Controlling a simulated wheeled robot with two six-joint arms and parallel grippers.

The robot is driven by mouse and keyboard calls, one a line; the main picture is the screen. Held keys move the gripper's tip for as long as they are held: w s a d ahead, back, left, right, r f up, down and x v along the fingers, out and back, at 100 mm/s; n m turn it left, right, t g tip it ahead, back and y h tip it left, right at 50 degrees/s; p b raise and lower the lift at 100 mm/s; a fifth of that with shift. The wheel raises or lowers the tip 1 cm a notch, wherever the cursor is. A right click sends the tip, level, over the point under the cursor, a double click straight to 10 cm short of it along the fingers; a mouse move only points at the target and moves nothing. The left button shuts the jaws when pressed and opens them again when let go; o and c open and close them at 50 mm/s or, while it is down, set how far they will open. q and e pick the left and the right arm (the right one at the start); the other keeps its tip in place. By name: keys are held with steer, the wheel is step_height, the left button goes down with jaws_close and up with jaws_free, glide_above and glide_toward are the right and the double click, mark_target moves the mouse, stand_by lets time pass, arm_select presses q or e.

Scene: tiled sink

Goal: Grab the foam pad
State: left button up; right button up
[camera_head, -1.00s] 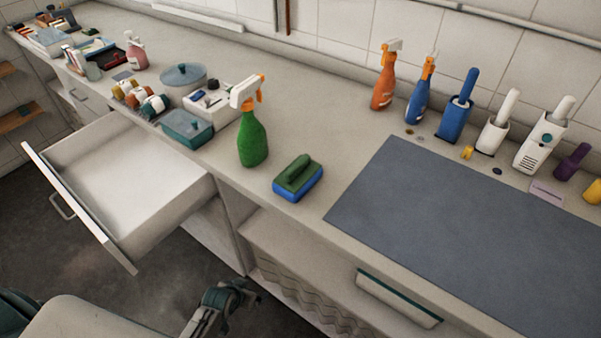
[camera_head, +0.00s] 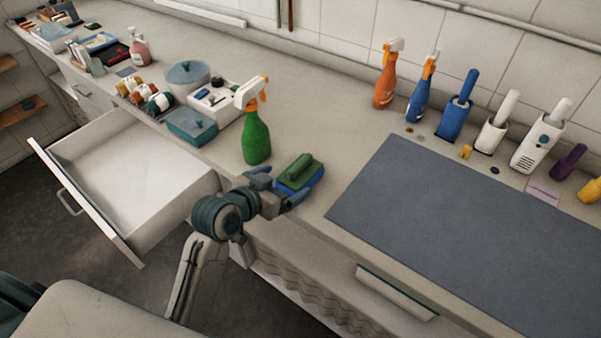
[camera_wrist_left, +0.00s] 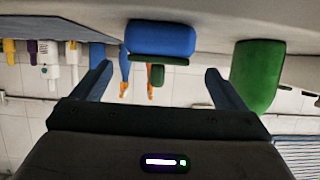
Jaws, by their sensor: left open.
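The foam pad (camera_head: 300,173) is a blue block with a green top and a raised green grip. It lies on the counter near the front edge, right of the green spray bottle (camera_head: 256,138). My left gripper (camera_head: 279,184) is open at the counter's front edge, just in front of the pad, and partly hides its near side. In the left wrist view the picture is upside down; the pad (camera_wrist_left: 160,40) appears ahead, between the open fingers (camera_wrist_left: 158,82), with nothing held. The green bottle also shows there (camera_wrist_left: 258,75). My right gripper is not in view.
A grey-blue mat (camera_head: 450,230) covers the counter at the right. An open drawer (camera_head: 130,180) juts out at the left. Orange (camera_head: 383,82) and blue (camera_head: 421,92) spray bottles stand at the back. The counter between the pad and the wall is clear.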

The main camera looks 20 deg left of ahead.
mark_target(289, 180)
arm_select(q)
steer(key=shift+w+d+f, duration=0.25)
steer(key=shift+w, duration=0.35)
steer(key=shift+w+d+f+p, duration=0.15)
steer(key=shift+w+f+p, duration=0.05)
steer(key=shift+w+p, duration=0.15)
steer(key=p+x, duration=0.1)
steer(key=x, duration=0.2)
steer(key=shift+w+d+f, duration=0.1)
steer(key=shift+d+f, duration=0.05)
steer(key=shift+f, duration=0.05)
steer(key=shift+w+d+f, duration=0.1)
steer(key=shift+w+f, duration=0.15)
steer(key=shift+w, duration=0.1)
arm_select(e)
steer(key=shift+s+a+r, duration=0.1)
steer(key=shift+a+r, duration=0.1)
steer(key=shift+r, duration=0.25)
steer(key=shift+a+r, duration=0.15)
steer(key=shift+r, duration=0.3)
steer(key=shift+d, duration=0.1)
arm_select(q)
steer(key=c, duration=1.1)
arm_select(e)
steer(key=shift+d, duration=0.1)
